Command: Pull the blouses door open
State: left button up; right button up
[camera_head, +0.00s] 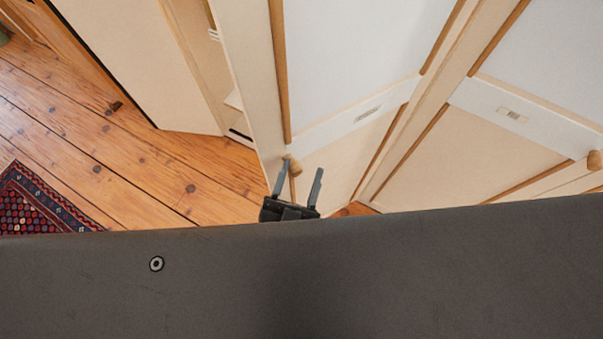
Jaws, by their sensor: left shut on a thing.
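A cream wardrobe door (340,150) with a white upper panel, wooden trim and a small label (368,114) fills the centre; the label is too small to read, so I cannot confirm that it says blouses. A round wooden knob (295,166) sits near this door's left edge. My left gripper (301,166) is at the knob, with its two dark fingers on either side of it, shut on it. The door stands at an angle, with a gap along its left side. My right gripper is not in view.
A second labelled door (445,160) with its own knob (594,160) is at the right. A pale panel (140,60) stands at the left beside shelving (234,100).

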pick_arm(q)
jog(key=b+v, duration=0.4)
jog(key=v, duration=0.6)
jog(key=shift+s+a+f+b, duration=0.2)
jog(key=shift+s+b, duration=0.1)
jog(key=shift+b, duration=0.1)
jog(key=shift+c, duration=0.3)
